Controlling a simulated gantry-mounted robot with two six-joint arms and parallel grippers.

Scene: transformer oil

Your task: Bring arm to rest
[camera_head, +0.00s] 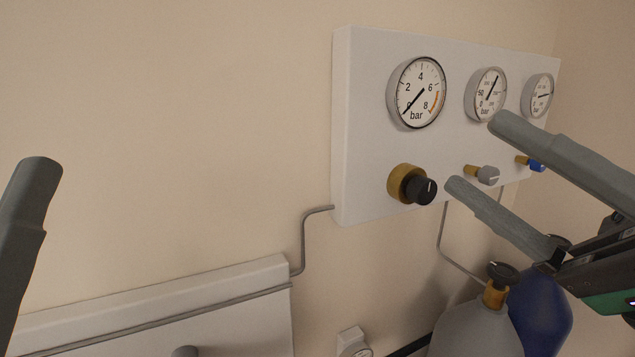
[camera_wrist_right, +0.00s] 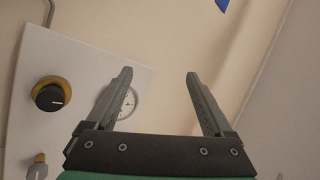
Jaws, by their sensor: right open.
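My right gripper (camera_head: 474,152) is at the right in the head view, in front of the white gauge panel (camera_head: 365,130). Its two fingers are spread apart with nothing between them. In the right wrist view the same open gripper (camera_wrist_right: 160,73) shows bare wall between its fingers. Its left finger there partly covers a gauge (camera_wrist_right: 129,103). One dark finger of my left gripper (camera_head: 35,180) shows at the left edge of the head view. The rest of that gripper is out of the picture.
The panel carries a large gauge (camera_head: 417,93), two smaller gauges, a black knob (camera_head: 421,191) on brass, a grey knob (camera_head: 488,175) and a blue knob (camera_head: 536,165). Grey (camera_head: 470,330) and blue (camera_head: 542,310) cylinders stand below my right gripper. Bare wall lies left of the panel.

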